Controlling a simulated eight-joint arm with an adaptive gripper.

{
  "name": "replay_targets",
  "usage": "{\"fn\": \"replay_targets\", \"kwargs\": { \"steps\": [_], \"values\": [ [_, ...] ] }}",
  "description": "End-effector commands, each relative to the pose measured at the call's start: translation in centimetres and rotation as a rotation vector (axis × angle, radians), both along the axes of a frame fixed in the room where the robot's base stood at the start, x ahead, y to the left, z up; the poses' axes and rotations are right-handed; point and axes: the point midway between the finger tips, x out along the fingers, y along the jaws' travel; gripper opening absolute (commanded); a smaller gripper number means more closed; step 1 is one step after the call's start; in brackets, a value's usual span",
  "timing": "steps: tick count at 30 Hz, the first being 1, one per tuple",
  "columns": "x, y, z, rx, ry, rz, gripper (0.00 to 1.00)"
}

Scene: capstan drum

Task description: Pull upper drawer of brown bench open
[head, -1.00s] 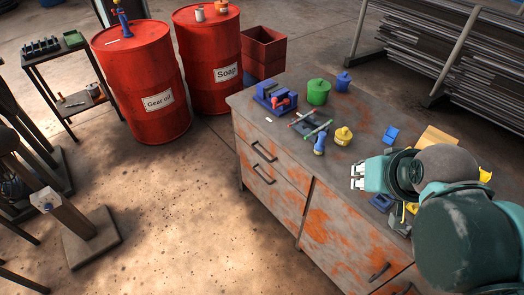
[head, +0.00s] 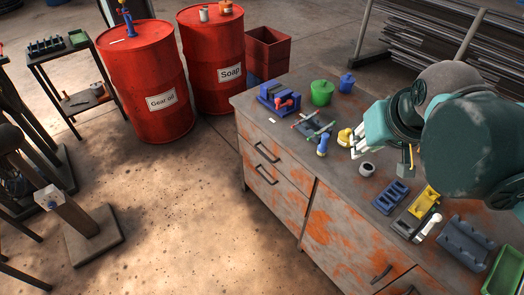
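The bench (head: 318,232) is grey with orange rust patches and runs from the centre to the lower right. The upper drawer (head: 290,168) is at the left end of its front and is shut. Its dark bar handle (head: 266,153) is in plain view, above a similar handle of the drawer below (head: 264,174). My gripper (head: 357,145) is over the bench top, to the right of the upper drawer's handle and clear of it. Its pale fingers look apart with nothing between them. It partly covers a yellow item (head: 344,136).
A blue vise (head: 277,98), a green pot (head: 321,92), a blue pot (head: 347,83), a blue-handled tool (head: 322,146) and several trays stand on the bench top. Red drums (head: 146,80) stand behind at the left. The floor (head: 190,215) before the drawers is clear.

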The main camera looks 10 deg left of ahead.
Motion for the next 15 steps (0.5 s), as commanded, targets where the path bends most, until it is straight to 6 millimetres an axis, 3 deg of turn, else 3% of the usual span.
{"fn": "replay_targets", "kwargs": {
  "steps": [15],
  "values": [
    [7.7, 4.2, 3.2, -0.074, 0.098, 0.137, 0.23]
  ]
}}
